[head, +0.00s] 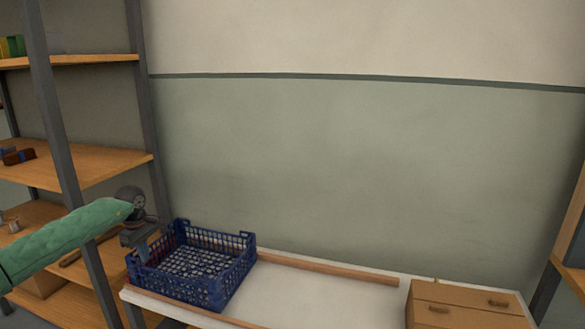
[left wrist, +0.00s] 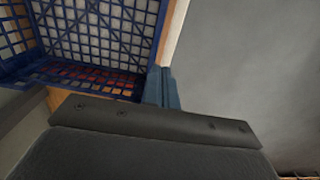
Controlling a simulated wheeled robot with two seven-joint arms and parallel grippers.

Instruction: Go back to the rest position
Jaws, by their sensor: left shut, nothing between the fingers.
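The green-sleeved left arm comes in from the left. My right gripper is not in view.
The crate stands on a white workbench (head: 290,291) with wooden edge strips. A wooden drawer box (head: 465,310) is at the right. A shelf rack (head: 95,165) with several small items stands at the left, close behind my arm. The middle of the bench is clear.

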